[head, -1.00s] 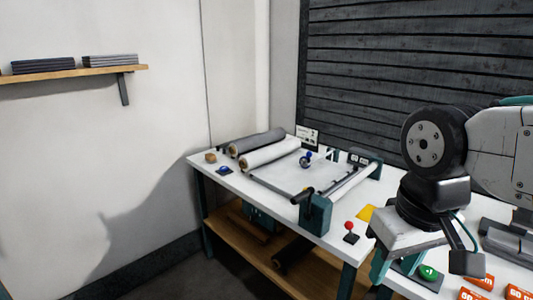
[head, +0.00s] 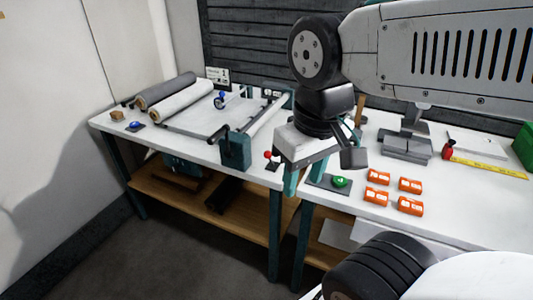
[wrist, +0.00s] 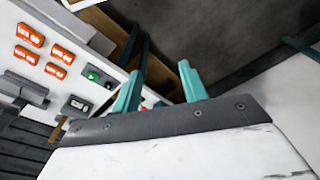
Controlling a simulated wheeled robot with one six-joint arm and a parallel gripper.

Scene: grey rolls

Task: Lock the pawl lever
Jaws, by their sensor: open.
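A small lever with a red ball knob (head: 268,155) stands on a dark base near the front edge of the white bench. Another lever with a blue ball knob (head: 220,101) stands farther back by the roll frame. No label shows which one is the pawl lever. My gripper (head: 297,178) is open and empty, with teal fingers pointing down, just right of the red knob in the head view. In the wrist view my gripper (wrist: 160,72) shows both fingers apart, with nothing between the tips. A bit of red shows low between them.
A teal end block (head: 235,150) carries the roller frame. Grey and white rolls (head: 182,98) lie at the back left. A green button (head: 341,181) and several orange blocks (head: 377,177) sit to the right. A wooden shelf (head: 220,200) is below.

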